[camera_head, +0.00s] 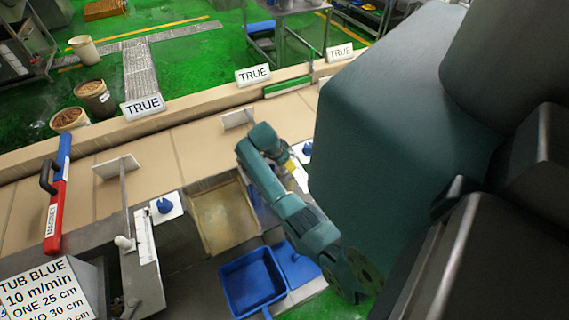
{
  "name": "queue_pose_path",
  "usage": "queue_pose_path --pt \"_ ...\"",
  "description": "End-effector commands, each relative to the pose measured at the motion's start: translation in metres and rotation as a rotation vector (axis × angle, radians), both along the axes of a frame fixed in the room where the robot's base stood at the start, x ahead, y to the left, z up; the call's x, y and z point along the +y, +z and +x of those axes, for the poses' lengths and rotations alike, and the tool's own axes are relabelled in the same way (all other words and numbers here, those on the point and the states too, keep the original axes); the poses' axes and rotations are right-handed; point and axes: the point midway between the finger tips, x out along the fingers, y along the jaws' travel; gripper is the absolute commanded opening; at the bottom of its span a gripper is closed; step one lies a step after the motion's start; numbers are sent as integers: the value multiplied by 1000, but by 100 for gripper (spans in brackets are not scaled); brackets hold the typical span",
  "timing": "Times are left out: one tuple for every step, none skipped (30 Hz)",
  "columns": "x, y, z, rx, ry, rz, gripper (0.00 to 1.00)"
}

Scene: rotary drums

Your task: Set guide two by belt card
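The belt card (45,292) at lower left reads "TUB BLUE", "10 m/min", "ONE 25 cm" and a partly cut-off line that seems to end "NO 30 cm". A white guide plate (116,168) on a rod stands over the tan belt (200,148) at left. A second white guide plate (238,118) stands farther right; my arm hides its rod. A blue knob (164,206) sits beside the left guide and another blue knob (307,149) beside my wrist. My gripper (292,172) is near the right knob, mostly hidden by my arm; its fingers are unclear.
A red and blue magnet bar (58,190) with a black handle lies across the belt at left. Blue tub (252,282) and a metal chute (224,218) are below the belt. Several "TRUE" signs (253,75) line the far rail. Buckets (96,97) stand on the green floor behind.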

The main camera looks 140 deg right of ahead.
Motion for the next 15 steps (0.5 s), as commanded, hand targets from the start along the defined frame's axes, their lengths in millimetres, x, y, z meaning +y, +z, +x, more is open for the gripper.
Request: queue_pose_path --pt "-1 3 1 1 1 -2 55" --pt "-1 6 2 1 1 -3 55" --pt "-2 12 4 2 2 -4 55" --pt "-2 17 7 2 2 -4 55" --pt "-3 23 9 3 3 -6 55" --pt "-3 32 13 3 3 -7 55" --pt "-3 38 16 2 2 -5 55" --pt "-4 46 19 2 3 -6 55" --pt "-4 56 23 2 4 -6 55" --pt "-5 63 26 2 4 -7 55" --pt "-4 70 29 1 4 -6 55" --pt "-5 78 33 1 3 -5 55" --pt "-5 84 35 1 4 -5 55" --pt "-5 89 37 0 4 -4 55" --pt "-5 96 40 1 4 -4 55"
